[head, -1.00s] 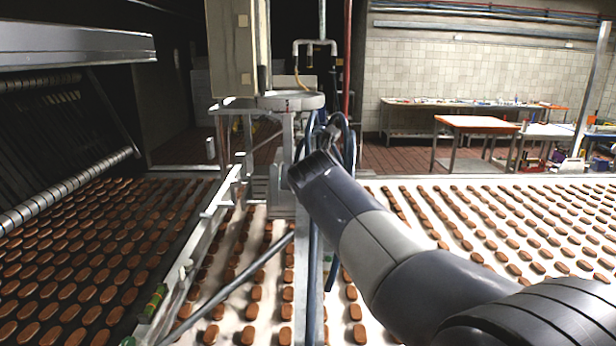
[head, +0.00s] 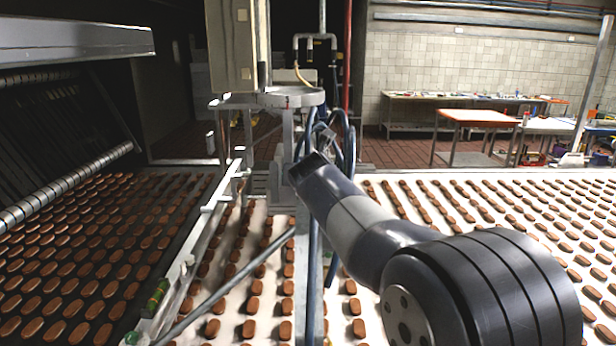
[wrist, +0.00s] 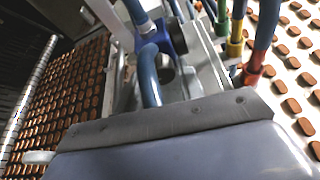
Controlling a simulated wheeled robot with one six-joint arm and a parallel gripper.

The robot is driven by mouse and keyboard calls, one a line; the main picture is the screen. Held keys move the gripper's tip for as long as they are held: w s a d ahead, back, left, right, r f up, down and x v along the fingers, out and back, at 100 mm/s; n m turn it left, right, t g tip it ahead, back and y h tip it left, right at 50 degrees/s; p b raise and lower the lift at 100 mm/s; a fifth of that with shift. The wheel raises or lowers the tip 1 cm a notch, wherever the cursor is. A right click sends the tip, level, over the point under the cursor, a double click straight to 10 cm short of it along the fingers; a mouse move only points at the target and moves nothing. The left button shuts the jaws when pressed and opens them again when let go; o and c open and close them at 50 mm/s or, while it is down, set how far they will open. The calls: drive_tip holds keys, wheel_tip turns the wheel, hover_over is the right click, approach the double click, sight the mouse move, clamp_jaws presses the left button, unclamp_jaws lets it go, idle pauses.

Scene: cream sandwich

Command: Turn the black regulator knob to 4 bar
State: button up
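I cannot clearly make out the black regulator knob in either view. In the wrist view a blue fitting (wrist: 174,38) sits on a metal frame between thick blue hoses (wrist: 148,76). A dark round part beside it is partly hidden by a hose, and I cannot tell whether it is the knob. In the head view my gripper (head: 308,166) is at the metal stand, close to the looped blue hoses (head: 343,140). Its fingers cannot be made out, and the grey casing of my arm fills the bottom of the wrist view.
A white conveyor (head: 400,255) with rows of brown biscuits runs under my arm. A dark conveyor with more biscuits lies at the left. Metal rails (head: 205,225) and a tall cabinet (head: 232,45) stand near my gripper. Tables (head: 478,117) are at the back right.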

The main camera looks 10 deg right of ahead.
drive_tip(key=c, duration=0.6)
drive_tip(key=shift+d+f+m+t+y+b, duration=0.1)
drive_tip(key=shift+m+t+y+b, duration=0.05)
drive_tip(key=shift+m+y, duration=0.5)
drive_tip(key=shift+d+f+m+t+y+b, duration=0.15)
drive_tip(key=shift+m+y, duration=0.3)
drive_tip(key=shift+m, duration=0.4)
drive_tip(key=shift+r, duration=0.15)
drive_tip(key=o, duration=1)
drive_tip(key=shift+a, duration=0.1)
drive_tip(key=shift+s, duration=0.1)
drive_tip(key=b+v, duration=0.4)
drive_tip(key=v, duration=0.6)
drive_tip(key=shift+s+r, duration=0.15)
drive_tip(key=shift+s, duration=0.2)
